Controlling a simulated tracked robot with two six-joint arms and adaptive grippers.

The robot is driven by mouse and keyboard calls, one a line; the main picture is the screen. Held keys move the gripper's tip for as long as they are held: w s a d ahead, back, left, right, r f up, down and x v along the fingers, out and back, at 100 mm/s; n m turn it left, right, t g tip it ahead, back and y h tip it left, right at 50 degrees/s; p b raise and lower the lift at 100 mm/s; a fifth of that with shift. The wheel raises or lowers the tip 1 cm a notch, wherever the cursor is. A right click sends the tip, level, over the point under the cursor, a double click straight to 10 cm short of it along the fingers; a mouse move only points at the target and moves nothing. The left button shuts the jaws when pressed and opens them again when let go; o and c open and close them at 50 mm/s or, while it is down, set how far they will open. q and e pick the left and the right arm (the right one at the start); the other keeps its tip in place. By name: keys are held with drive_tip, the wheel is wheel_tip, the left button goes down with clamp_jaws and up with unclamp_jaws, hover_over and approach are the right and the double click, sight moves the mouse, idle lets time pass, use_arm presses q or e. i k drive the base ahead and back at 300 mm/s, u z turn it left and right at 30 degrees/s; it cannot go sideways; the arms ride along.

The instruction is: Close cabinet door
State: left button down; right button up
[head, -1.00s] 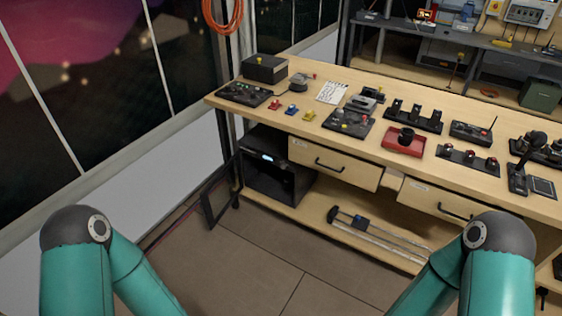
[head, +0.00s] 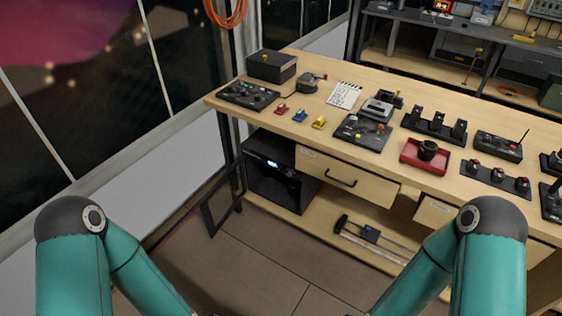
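A black cabinet (head: 283,182) with a small lit display stands under the left end of the wooden workbench, on its lower shelf. Its door, a dark frame with a see-through pane (head: 221,208), is swung open to the left and stands out past the bench leg. Both my teal arms show at the bottom corners of the head view. My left gripper and my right gripper are outside the picture.
The workbench (head: 390,185) carries controllers, a red tray (head: 424,157) and a black box (head: 272,66). A rail device (head: 372,240) lies on the lower shelf. The tiled floor (head: 255,255) before the cabinet is clear.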

sight(205, 212)
drive_tip(key=u, duration=1.2)
drive_tip(key=i, duration=0.15)
drive_tip(key=z, duration=3)
drive_tip(key=k, duration=0.85)
drive_tip(key=u, duration=2.95)
drive_tip(key=k, duration=0.1)
drive_tip(key=z, duration=1.45)
drive_tip(key=i, duration=0.95)
